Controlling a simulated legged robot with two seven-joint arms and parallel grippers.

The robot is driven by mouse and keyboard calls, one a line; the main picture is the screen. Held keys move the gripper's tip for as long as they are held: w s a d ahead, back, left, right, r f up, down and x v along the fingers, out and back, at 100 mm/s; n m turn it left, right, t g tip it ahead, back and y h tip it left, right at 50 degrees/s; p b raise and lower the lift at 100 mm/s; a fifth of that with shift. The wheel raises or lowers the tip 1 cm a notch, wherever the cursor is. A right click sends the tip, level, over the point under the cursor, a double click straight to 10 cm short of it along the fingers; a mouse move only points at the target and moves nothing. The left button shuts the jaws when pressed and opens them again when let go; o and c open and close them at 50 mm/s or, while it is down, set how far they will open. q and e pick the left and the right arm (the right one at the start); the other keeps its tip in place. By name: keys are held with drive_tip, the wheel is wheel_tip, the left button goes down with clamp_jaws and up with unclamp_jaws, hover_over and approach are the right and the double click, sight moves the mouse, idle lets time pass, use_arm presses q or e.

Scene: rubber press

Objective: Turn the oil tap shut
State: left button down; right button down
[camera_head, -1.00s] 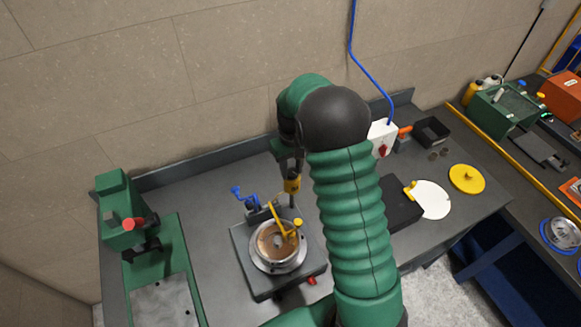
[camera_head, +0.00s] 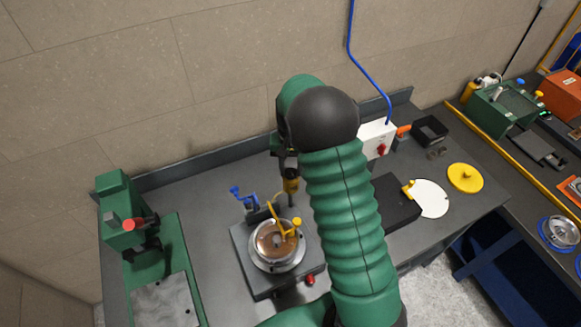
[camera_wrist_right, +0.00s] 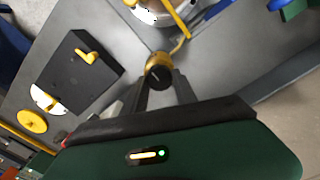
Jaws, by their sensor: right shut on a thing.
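A yellow tap knob (camera_head: 291,186) with a dark end stands on a thin post behind the round metal bowl (camera_head: 277,262) on the bench. It looks like the oil tap. In the right wrist view the knob (camera_wrist_right: 158,66) sits between the tips of my right gripper (camera_wrist_right: 158,80), which is shut on it. In the head view my right gripper (camera_head: 289,166) comes down on the knob from above, partly hidden by my own wrist. A yellow bar (camera_head: 280,219) crosses over the bowl, which holds brown contents. My left gripper is not in view.
A blue-handled fitting (camera_head: 242,198) stands left of the knob. A green machine with a red knob (camera_head: 133,224) is at the left. A black block (camera_head: 393,204), a white disc (camera_head: 432,199) and a yellow disc (camera_head: 465,178) lie to the right. A wall stands behind.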

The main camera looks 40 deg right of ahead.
sight(291, 171)
drive_tip(key=shift+s+a+f, duration=0.15)
drive_tip(key=shift+s+f, duration=0.05)
drive_tip(key=c, duration=1)
unclamp_jaws()
drive_tip(key=shift+r, duration=0.1)
drive_tip(key=shift+w+r, duration=0.1)
drive_tip(key=shift+r, duration=0.05)
drive_tip(key=shift+w+r, duration=0.1)
drive_tip(key=shift+r, duration=0.2)
wheel_tip(291, 171, up, 16)
drive_tip(key=b, duration=0.3)
drive_tip(key=shift+f, duration=0.1)
